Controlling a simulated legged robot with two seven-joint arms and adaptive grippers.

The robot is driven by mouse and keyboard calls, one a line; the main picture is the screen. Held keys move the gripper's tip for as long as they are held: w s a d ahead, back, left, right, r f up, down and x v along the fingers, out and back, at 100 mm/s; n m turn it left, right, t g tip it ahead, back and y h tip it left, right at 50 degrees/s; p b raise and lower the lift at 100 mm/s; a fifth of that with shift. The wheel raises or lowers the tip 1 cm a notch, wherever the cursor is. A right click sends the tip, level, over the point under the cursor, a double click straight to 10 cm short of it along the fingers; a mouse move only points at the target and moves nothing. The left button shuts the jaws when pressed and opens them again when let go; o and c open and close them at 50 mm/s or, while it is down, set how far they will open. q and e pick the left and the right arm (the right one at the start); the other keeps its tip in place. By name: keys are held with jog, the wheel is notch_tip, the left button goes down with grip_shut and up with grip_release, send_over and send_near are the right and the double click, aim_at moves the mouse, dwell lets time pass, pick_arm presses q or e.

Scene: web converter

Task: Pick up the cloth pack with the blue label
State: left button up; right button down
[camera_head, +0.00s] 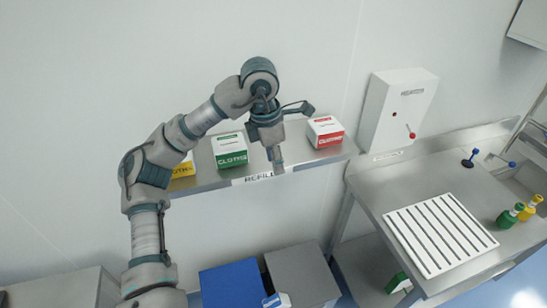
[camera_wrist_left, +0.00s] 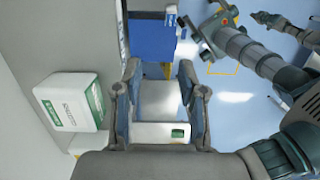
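On the wall shelf in the head view stand a yellow-labelled pack (camera_head: 183,169), a green-labelled pack (camera_head: 230,151) and a red-labelled pack (camera_head: 325,131). No blue-labelled pack shows clearly on it. A small white and blue item (camera_head: 275,300) lies at the bottom edge by the bins; I cannot tell what it is. My left gripper (camera_head: 290,132) is open in front of the shelf, between the green and red packs. In the left wrist view its fingers (camera_wrist_left: 160,80) stand apart, with a pale surface between them. My right gripper (camera_wrist_left: 205,38) shows only small there.
A blue bin (camera_head: 230,284) and a grey bin (camera_head: 302,275) stand below the shelf. A steel table (camera_head: 375,190) with a slotted white plate (camera_head: 440,234) is at the right. A white wall box (camera_head: 397,108) hangs above it. A green-labelled pack (camera_wrist_left: 70,103) is left of the fingers.

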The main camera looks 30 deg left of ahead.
pick_arm(q)
jog(key=o, duration=0.5)
jog(key=shift+d, duration=0.1)
jog(key=r, duration=0.7)
jog(key=s+a+r, duration=0.1)
jog(key=r, duration=0.3)
jog(key=shift+s+a+r, duration=0.1)
jog(key=shift+r, duration=0.05)
jog(key=shift+o, duration=1.2)
jog(key=shift+a+r, duration=0.1)
jog(key=shift+r, duration=0.15)
jog(key=shift+f, duration=0.1)
